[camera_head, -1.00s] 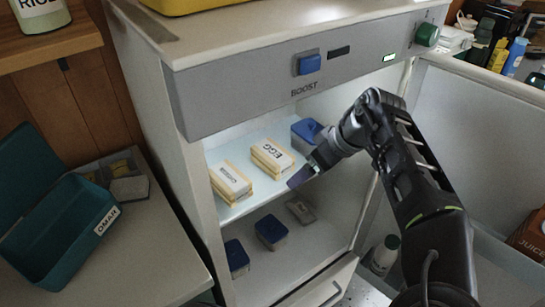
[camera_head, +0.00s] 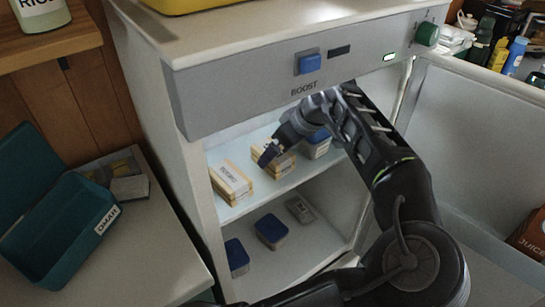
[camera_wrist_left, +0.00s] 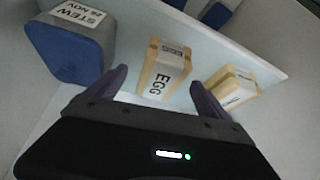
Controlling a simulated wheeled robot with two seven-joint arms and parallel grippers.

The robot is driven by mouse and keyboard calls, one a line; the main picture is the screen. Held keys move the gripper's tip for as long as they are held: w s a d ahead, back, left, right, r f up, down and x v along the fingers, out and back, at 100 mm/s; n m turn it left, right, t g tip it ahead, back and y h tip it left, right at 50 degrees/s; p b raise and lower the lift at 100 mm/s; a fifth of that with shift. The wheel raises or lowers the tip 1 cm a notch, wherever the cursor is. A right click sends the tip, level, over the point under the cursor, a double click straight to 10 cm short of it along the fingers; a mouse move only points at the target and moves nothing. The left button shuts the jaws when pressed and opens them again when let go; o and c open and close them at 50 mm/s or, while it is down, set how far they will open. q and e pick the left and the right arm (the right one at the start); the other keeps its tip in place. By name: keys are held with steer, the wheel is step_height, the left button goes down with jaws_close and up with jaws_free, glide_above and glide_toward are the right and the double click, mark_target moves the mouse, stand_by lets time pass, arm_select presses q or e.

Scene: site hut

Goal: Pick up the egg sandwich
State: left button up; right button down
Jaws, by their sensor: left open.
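The egg sandwich (camera_head: 284,169) is a pale wedge pack on the upper shelf of the open cabinet, partly hidden by my gripper in the head view. In the left wrist view the egg sandwich (camera_wrist_left: 164,72) shows its EGG label, ahead of and between the fingers. My left gripper (camera_head: 268,153) is at the pack in the head view. Its two fingers (camera_wrist_left: 158,80) are spread apart in the wrist view, with nothing held. Whether a finger touches the pack cannot be told. My right gripper is not in view.
A second sandwich pack (camera_head: 232,183) sits left of the egg one. A blue-lidded STEW box (camera_wrist_left: 68,52) stands on its other side, close to a finger. Several boxes (camera_head: 271,231) are on the lower shelf. The control panel (camera_head: 250,85) overhangs the shelf opening.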

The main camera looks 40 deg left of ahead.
arm_select(q)
steer(key=shift+w+a+f, duration=0.1)
steer(key=shift+a+f, duration=1.25)
steer(key=c, duration=1.6)
